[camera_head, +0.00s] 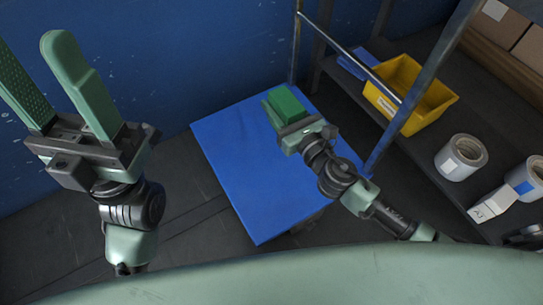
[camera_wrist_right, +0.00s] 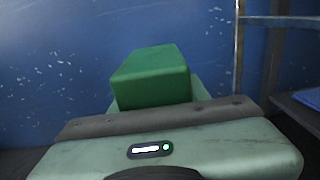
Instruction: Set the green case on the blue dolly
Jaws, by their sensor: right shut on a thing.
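The green case (camera_head: 286,104) is a small box held in my right gripper (camera_head: 284,112); it also shows in the right wrist view (camera_wrist_right: 151,78), between the fingers. My right gripper is shut on it. In the head view the case appears over the far right part of the blue dolly (camera_head: 255,185), a flat blue platform. I cannot tell whether the case touches the dolly. My left gripper (camera_head: 38,78) is raised at the left with its two fingers spread apart, open and empty.
A dark shelf with metal posts (camera_head: 386,135) stands right of the dolly. It holds a yellow bin (camera_head: 412,92), white rolls (camera_head: 461,158) and cardboard boxes (camera_head: 508,30). A scuffed blue wall (camera_head: 190,50) stands behind. The dolly's top is otherwise clear.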

